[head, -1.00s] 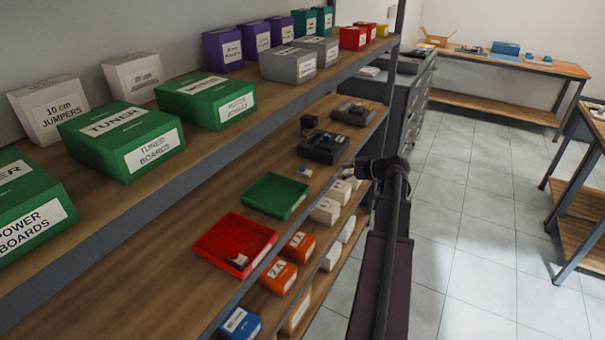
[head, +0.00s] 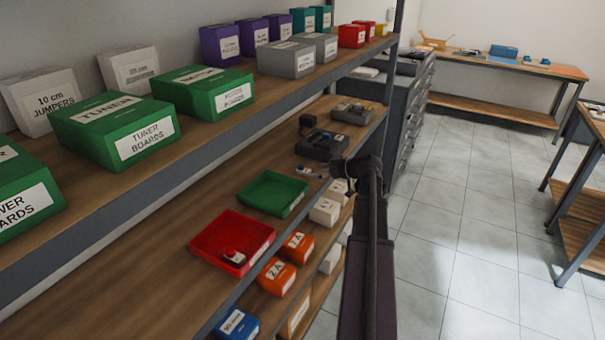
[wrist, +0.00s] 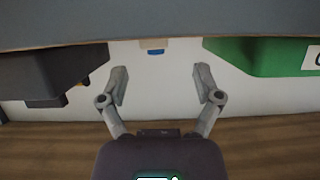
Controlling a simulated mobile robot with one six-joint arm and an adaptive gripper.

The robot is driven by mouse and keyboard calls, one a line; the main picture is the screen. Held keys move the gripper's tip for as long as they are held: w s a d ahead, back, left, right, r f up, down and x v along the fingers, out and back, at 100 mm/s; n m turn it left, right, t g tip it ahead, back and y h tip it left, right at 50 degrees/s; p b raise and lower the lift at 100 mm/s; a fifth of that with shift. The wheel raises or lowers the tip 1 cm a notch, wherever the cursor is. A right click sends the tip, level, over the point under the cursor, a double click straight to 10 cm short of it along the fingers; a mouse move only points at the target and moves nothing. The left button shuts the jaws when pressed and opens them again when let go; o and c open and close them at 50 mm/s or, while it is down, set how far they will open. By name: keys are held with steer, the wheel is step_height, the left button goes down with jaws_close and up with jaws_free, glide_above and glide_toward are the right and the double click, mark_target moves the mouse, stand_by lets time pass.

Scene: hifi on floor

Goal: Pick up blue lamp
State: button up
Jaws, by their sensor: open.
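A small white and blue thing (head: 304,170), perhaps the blue lamp, sits on the wooden shelf between a green tray (head: 274,194) and a dark device (head: 322,146). In the wrist view a small blue and white piece (wrist: 152,46) shows at the top middle, partly cut off by a grey edge. It lies beyond the fingertips, between them sideways. My gripper (wrist: 162,84) is open and empty. In the head view my gripper (head: 342,166) is dark, at the shelf's front edge, right of the small thing; its fingers are hard to make out there.
A red tray (head: 232,242) holds a small red and black item. Orange boxes (head: 276,276) and white boxes (head: 325,211) stand on the shelf below. The upper shelf (head: 150,160) overhangs with green boxes. The tiled floor (head: 450,230) to the right is clear.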

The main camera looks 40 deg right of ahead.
mark_target(306, 170)
steer(key=shift+d+b+x, duration=0.15)
steer(key=shift+b+x, duration=0.25)
steer(key=shift+x, duration=0.75)
steer(key=shift+d+b+x, duration=0.15)
steer(key=shift+b+x, duration=0.25)
steer(key=shift+x, duration=0.75)
steer(key=shift+w+a, duration=0.15)
steer(key=shift+w, duration=0.25)
steer(key=c, duration=1)
